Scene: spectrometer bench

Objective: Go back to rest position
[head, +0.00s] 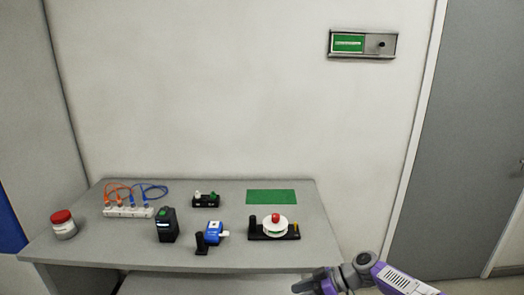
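One purple and grey arm of mine comes in from the lower right. Its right gripper (302,286) is at the bottom edge of the head view, in front of the bench's right front corner. It is small and partly cut off, so I cannot tell if it is open or shut. No object shows in it. My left arm and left gripper are out of view.
The grey bench (120,243) holds a red-lidded jar (64,226), a white strip with orange and blue cables (128,212), a black box (166,226), a blue device (213,233), a black vial holder (206,200), a green mat (271,196) and a round white stage (273,228).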

